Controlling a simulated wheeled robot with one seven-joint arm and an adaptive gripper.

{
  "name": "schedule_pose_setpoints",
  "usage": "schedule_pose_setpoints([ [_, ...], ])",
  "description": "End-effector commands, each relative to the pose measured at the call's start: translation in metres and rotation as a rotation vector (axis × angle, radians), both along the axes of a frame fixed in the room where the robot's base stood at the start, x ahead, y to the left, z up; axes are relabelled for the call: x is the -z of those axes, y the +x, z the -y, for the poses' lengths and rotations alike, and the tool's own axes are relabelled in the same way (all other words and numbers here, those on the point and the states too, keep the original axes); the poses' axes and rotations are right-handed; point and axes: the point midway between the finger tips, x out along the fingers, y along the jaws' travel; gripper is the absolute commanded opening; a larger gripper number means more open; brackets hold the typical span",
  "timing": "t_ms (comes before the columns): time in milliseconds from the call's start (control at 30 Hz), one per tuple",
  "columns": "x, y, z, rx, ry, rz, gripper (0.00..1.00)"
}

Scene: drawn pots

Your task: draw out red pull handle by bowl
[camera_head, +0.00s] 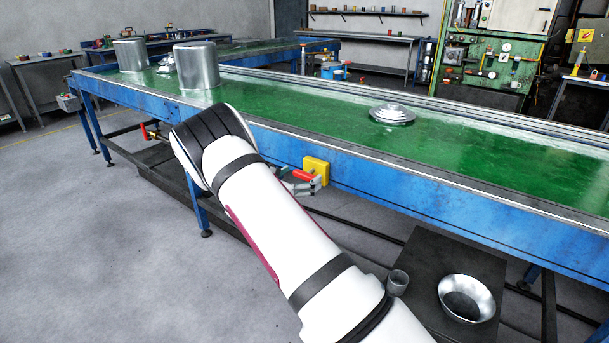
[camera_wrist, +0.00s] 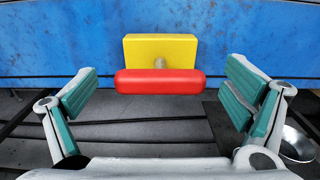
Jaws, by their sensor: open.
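The red pull handle (camera_wrist: 160,82) is a short horizontal bar on a grey stem in front of a yellow block (camera_wrist: 160,50) on the blue side of the bench. In the head view the red handle (camera_head: 304,176) and yellow block (camera_head: 317,169) show beside my arm. My gripper (camera_wrist: 160,97) is open, its green-padded fingers to the left and right of the handle, apart from it. In the head view my gripper (camera_head: 301,186) is partly hidden behind my arm. The metal bowl (camera_head: 467,298) sits on a low dark platform at lower right; its edge shows in the wrist view (camera_wrist: 298,144).
The blue bench (camera_head: 430,199) with a green top carries two metal pots (camera_head: 197,67) and a lid (camera_head: 392,114). Another red handle (camera_head: 144,131) is further left on the bench side. The floor at left is clear.

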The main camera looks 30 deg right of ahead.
Motion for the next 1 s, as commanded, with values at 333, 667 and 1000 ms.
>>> schedule_pose_setpoints([
  [333, 0.0, 0.007, 0.019, -0.001, 0.0, -0.001, 0.95],
  [667, 0.0, 0.007, 0.019, -0.001, 0.0, -0.001, 0.63],
  [1000, 0.0, 0.005, 0.011, -0.003, 0.001, -0.001, 0.24],
])
